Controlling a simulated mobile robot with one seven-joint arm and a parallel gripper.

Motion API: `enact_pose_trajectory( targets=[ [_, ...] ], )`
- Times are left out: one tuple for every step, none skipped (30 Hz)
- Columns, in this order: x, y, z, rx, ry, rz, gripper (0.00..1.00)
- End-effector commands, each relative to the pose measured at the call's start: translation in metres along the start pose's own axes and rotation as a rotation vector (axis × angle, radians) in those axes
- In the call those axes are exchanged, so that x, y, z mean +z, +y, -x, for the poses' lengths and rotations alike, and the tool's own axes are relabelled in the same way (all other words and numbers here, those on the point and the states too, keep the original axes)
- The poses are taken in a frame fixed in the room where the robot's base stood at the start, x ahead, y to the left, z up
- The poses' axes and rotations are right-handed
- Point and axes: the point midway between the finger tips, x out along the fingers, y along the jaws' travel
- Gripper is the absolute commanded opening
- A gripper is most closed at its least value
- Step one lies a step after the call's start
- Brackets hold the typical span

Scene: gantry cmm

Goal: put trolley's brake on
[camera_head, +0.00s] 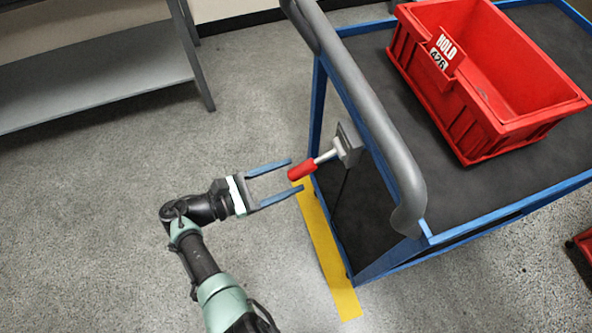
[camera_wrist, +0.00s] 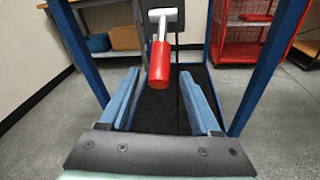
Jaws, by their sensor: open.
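The blue trolley (camera_head: 365,268) with grey decks and a grey push handle (camera_head: 372,110) stands at the right in the head view. Its brake lever has a red grip (camera_head: 302,170) on a white shaft, sticking out from a grey mount (camera_head: 349,145) on the trolley's end. My gripper (camera_head: 291,175) is open, its blue fingertips just short of the red grip or level with its end. In the wrist view the red grip (camera_wrist: 159,66) stands ahead, between and above the lines of the open fingers (camera_wrist: 160,80). Nothing is between the fingers' bases.
A red bin (camera_head: 415,75) with a HOLD label sits on the trolley's top deck. A yellow floor strip (camera_head: 328,255) runs by the trolley's end. A grey shelf (camera_head: 95,75) stands at upper left. Bare floor lies around my arm. The wrist view shows a red cage (camera_wrist: 240,45) behind.

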Motion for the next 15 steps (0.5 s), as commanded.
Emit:
enact_pose_trajectory(
  targets=[
    [0.000,0.002,0.013,0.008,0.001,-0.001,0.64],
    [0.000,0.002,0.021,0.008,0.000,-0.001,0.64],
    [0.000,0.002,0.030,0.008,0.001,-0.001,0.64],
    [0.000,0.002,0.037,0.008,0.001,-0.002,0.64],
    [-0.001,0.002,0.044,0.008,0.000,-0.001,0.64],
    [-0.001,0.001,0.052,0.007,0.001,-0.001,0.64],
    [-0.001,0.001,0.059,0.007,0.000,-0.001,0.64],
    [-0.001,0.002,0.064,0.007,0.000,-0.001,0.64],
    [-0.001,0.001,0.072,0.006,0.000,-0.001,0.64],
    [-0.001,0.001,0.076,0.005,0.000,-0.001,0.64],
    [-0.001,0.001,0.081,0.006,0.000,-0.001,0.64],
    [-0.001,0.001,0.086,0.004,0.000,0.000,0.64],
    [-0.001,0.001,0.089,0.004,0.000,0.000,0.64],
    [-0.001,0.001,0.092,0.004,0.000,0.000,0.64],
    [-0.001,0.000,0.095,0.002,0.000,0.000,0.64]
  ],
)
